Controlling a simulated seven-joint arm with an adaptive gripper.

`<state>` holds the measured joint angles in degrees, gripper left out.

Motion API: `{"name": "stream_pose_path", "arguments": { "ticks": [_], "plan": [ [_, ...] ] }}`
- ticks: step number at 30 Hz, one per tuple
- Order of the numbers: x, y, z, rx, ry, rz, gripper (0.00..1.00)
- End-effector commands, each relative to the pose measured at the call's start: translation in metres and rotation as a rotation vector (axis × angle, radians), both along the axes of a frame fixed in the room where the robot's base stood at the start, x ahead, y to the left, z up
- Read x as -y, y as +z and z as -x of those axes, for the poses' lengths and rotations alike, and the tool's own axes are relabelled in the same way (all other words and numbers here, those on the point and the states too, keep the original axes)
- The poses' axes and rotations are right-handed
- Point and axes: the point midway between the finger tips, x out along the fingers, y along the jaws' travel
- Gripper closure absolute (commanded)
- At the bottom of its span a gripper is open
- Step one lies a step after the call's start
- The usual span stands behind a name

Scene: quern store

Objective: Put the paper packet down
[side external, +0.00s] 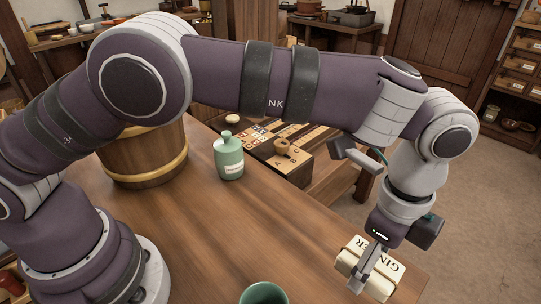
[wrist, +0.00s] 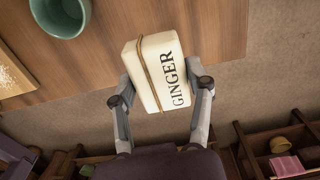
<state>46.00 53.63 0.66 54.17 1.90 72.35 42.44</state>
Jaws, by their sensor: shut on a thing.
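The paper packet (side external: 386,257) is a cream block lettered GINGER, with a cord around it. My gripper (side external: 368,270) is shut on it, one finger on each side. In the wrist view the packet (wrist: 152,65) sits between the fingers of the gripper (wrist: 162,88), its lettering facing the camera. It is over the right end of the wooden table (side external: 205,245). In the wrist view it overlaps the table edge, with floor behind its near part. I cannot tell whether its underside touches the table.
A green cup (side external: 264,294) stands near the table's front; it also shows in the wrist view (wrist: 60,15). A green stoppered jar (side external: 229,160), a wooden bucket (side external: 143,160) and a game board (side external: 290,160) are farther back. The table between cup and packet is clear.

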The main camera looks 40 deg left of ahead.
Motion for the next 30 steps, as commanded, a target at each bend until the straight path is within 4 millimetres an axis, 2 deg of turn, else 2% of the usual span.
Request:
{"name": "stream_pose_path", "arguments": {
  "ticks": [2,6,16,28,29,30],
  "plan": [
    [0.005,-0.001,0.001,0.000,-0.002,-0.001,0.79],
    [0.005,-0.032,0.002,-0.003,-0.002,-0.004,0.79],
    [0.005,-0.093,0.001,0.000,-0.002,-0.001,0.79],
    [0.005,-0.101,0.001,0.002,-0.002,0.001,0.79],
    [0.005,-0.101,0.001,0.002,-0.002,0.001,0.45],
    [0.005,-0.100,0.001,0.002,-0.002,0.001,0.40]
  ]
}}
